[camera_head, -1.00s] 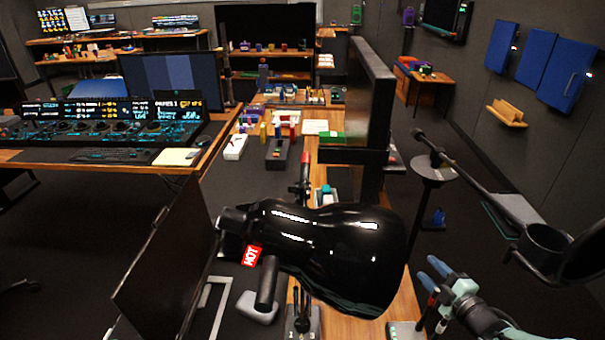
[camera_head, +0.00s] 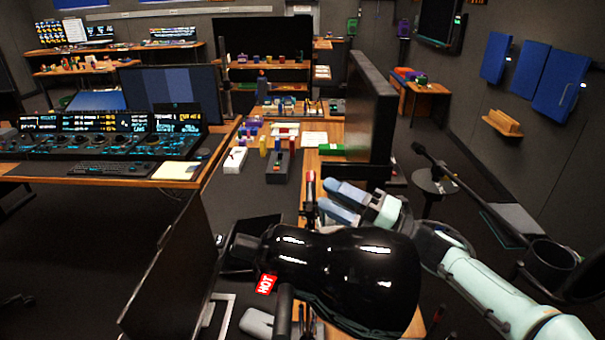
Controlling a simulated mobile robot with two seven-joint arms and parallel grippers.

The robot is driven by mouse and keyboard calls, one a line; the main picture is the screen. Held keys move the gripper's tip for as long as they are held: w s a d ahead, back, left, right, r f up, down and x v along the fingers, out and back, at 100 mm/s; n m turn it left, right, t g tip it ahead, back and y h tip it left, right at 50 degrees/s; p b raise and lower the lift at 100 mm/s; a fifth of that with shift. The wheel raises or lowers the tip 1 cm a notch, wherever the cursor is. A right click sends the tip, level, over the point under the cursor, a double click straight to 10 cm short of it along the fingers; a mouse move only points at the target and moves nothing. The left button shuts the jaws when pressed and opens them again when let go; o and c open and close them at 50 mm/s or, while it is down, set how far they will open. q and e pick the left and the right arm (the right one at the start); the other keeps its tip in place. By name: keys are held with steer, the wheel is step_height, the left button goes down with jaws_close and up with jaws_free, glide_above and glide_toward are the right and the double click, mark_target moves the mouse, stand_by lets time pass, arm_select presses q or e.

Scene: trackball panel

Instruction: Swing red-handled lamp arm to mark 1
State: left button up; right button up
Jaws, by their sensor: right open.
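A glossy black lamp head (camera_head: 345,275) with a red HOT label (camera_head: 265,285) fills the lower middle of the head view. Just behind it a slim upright handle with a red top (camera_head: 311,182) stands over the desk edge. My right gripper (camera_head: 332,199) is open and empty, with its pale blue fingers pointing left toward the red handle. The fingertips are close to the handle's right side; I cannot tell whether they touch it. The lamp head hides the handle's lower part and the rest of the arm. No mark 1 can be made out. My left gripper is not in view.
A dark monitor (camera_head: 370,115) stands behind my right gripper. Another dark screen (camera_head: 170,265) is tilted at the lower left. A round black cup-like holder (camera_head: 550,257) on a boom is at the right. A console desk (camera_head: 95,172) stands at the left.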

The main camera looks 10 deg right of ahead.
steer(key=p+x, duration=0.2)
steer(key=x, duration=0.3)
steer(key=shift+w+a+r, duration=0.2)
steer(key=shift+w+a, duration=0.05)
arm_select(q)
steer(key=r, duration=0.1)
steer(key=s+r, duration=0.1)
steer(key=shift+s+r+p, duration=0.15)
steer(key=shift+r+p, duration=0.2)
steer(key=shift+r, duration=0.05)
arm_select(e)
steer(key=shift+w+a, duration=0.3)
jaws_close()
